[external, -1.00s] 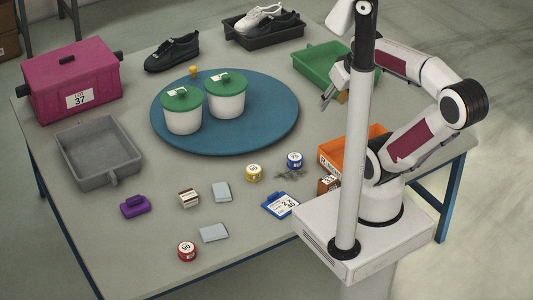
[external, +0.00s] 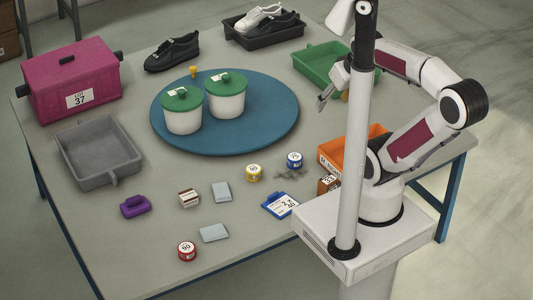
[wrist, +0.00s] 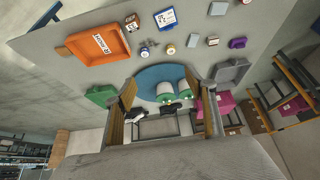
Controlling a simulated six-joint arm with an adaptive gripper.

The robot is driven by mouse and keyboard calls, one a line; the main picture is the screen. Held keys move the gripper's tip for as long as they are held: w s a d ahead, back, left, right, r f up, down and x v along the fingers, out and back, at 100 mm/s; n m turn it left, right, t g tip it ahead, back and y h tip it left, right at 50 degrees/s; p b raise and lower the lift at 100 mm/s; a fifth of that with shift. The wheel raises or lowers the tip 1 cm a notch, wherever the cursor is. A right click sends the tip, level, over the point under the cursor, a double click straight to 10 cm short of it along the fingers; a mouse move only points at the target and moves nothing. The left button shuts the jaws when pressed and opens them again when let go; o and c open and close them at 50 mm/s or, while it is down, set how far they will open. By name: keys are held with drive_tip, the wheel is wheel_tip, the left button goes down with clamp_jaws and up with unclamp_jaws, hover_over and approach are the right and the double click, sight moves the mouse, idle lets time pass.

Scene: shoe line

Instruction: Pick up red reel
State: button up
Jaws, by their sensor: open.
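The red reel (external: 187,251) stands on the table near its front edge, with a white label on top. In the wrist view only a sliver of the red reel (wrist: 246,2) shows at the top edge. My gripper (external: 324,98) is open and empty, raised near the green tray at the back right, far from the reel and partly hidden by the white post. Its two fingers also frame the lower middle of the wrist view (wrist: 164,92).
A light grey block (external: 214,233) lies close to the red reel. A yellow reel (external: 254,173), a blue reel (external: 295,160) and a blue clipboard (external: 281,204) are farther right. The blue round mat (external: 270,128) bears two lidded tubs. Table left of the reel is clear.

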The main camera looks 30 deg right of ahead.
drive_tip(key=shift+w, duration=0.1)
idle(0.3)
drive_tip(key=w+a+f+n+t, duration=0.1)
drive_tip(key=w+a+f+n, duration=0.15)
drive_tip(key=w, duration=0.65)
drive_tip(key=w+a+f+n+t, duration=0.1)
drive_tip(key=w+a+f, duration=0.2)
drive_tip(key=w, duration=0.6)
drive_tip(key=w+a+f+n+y, duration=0.3)
drive_tip(key=w+a+f+n, duration=0.1)
drive_tip(key=w+a+f, duration=0.65)
drive_tip(key=n+y, duration=0.4)
drive_tip(key=y, duration=0.3)
hover_over(193, 246)
drive_tip(key=w+d, duration=0.6)
drive_tip(key=w, duration=0.1)
wheel_tip(193, 246, down, 23)
drive_tip(key=shift+n+g+y, duration=0.45)
drive_tip(key=shift+g+y, duration=0.25)
drive_tip(key=shift+y, duration=0.2)
drive_tip(key=s+f, duration=0.2)
drive_tip(key=s+a+f, duration=0.1)
drive_tip(key=s+f, duration=0.1)
drive_tip(key=s, duration=0.1)
drive_tip(key=s+f, duration=0.2)
drive_tip(key=s, duration=0.1)
drive_tip(key=shift+s+a, duration=0.1)
drive_tip(key=shift+a, duration=0.15)
drive_tip(key=shift+s+f, duration=0.25)
drive_tip(key=shift+s, duration=0.2)
